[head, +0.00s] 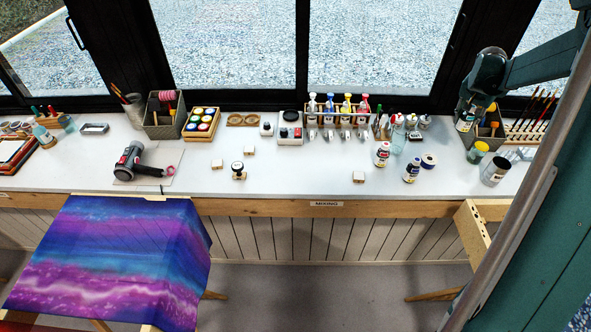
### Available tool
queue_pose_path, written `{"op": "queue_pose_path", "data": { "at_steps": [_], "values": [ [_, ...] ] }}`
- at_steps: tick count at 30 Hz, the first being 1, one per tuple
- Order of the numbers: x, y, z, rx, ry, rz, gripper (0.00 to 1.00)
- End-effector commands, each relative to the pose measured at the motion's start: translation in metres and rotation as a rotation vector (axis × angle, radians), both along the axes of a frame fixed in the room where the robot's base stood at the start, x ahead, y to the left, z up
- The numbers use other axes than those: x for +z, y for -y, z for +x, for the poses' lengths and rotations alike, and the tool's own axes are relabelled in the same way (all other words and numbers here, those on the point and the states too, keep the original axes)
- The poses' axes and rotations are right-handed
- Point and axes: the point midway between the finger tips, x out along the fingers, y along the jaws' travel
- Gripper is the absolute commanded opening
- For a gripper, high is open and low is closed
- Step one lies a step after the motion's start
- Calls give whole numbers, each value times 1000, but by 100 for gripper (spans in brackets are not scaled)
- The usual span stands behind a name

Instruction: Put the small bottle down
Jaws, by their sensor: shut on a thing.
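My gripper (468,108) is at the upper right, pointing down over the right end of the white worktop (318,182). It is shut on a small bottle (464,124), which shows a pale label and dark parts below the fingers. The bottle's upper part is hidden by the gripper. It looks held above the worktop, but I cannot tell the exact gap.
A grey bin (492,131), a yellow-topped jar (477,152) and a dark tin (495,171) stand close by the held bottle. Several small bottles, among them a red-labelled one (382,155), stand to the left. The worktop's front middle is mostly clear.

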Motion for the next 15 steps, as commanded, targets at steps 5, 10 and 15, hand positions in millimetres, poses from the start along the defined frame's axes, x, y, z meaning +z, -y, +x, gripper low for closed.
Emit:
{"op": "queue_pose_path", "data": {
  "at_steps": [5, 10, 15],
  "values": [
    [-1, -43, 13, 84, 2, 1, 15],
    [-1, -99, 26, 195, 4, 3, 15],
    [-2, -162, 37, 321, 4, 4, 15]
  ]
}}
